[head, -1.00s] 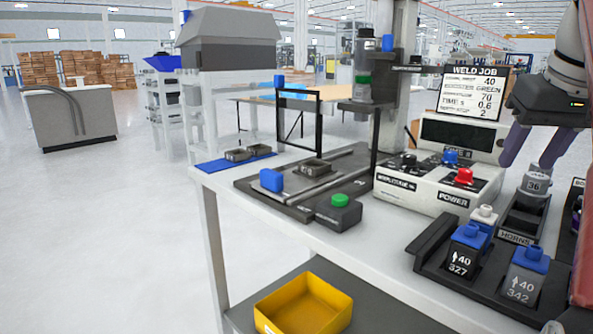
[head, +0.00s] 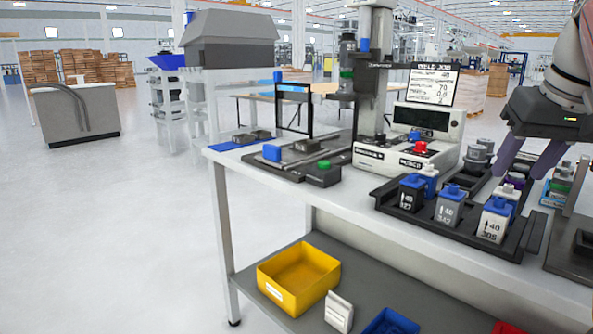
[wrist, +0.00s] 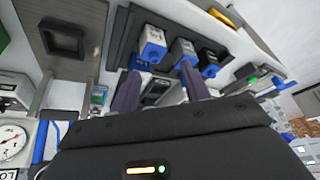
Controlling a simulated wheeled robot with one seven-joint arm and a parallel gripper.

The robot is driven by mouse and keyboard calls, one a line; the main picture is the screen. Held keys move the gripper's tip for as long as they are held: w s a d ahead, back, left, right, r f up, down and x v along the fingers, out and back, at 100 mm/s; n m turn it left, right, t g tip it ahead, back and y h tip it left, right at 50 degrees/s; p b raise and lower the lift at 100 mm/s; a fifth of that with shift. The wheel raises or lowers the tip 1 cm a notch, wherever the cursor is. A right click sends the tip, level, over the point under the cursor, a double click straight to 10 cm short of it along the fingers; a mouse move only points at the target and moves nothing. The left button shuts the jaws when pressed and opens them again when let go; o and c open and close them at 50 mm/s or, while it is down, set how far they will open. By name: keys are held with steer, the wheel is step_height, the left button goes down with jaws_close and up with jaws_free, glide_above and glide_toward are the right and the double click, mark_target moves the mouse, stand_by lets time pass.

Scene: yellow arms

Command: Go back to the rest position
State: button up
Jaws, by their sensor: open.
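My gripper (head: 528,160) is at the right of the head view, above the right part of the bench. Its two purple fingers point down, are spread apart and hold nothing. In the wrist view my gripper (wrist: 158,92) also shows its fingers apart, with the black rack of blue-capped blocks beyond them. In the head view the black rack (head: 405,222) holds several blue-capped blocks, among them a black one (head: 409,195), a grey one (head: 449,208) and a white one (head: 494,222). The fingers appear apart from the blocks.
The white bench (head: 330,195) carries a welder unit (head: 390,165) with a red knob, and a black box with a green button (head: 323,173). A yellow bin (head: 299,280) sits on the lower shelf. The floor at left (head: 110,230) is open.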

steer(key=s+a+f, duration=0.3)
steer(key=a+f, duration=0.3)
steer(key=f, duration=0.4)
steer(key=s+a+f+n, duration=0.1)
steer(key=s+a+f, duration=0.3)
steer(key=a+f, duration=0.3)
steer(key=s+a+f+t, duration=0.1)
steer(key=s+a+f, duration=0.2)
steer(key=f, duration=0.9)
steer(key=a, duration=0.3)
steer(key=shift+s+a+f+n, duration=0.15)
steer(key=shift+s+f+n, duration=0.15)
steer(key=shift+n, duration=0.1)
steer(key=shift+c, duration=0.2)
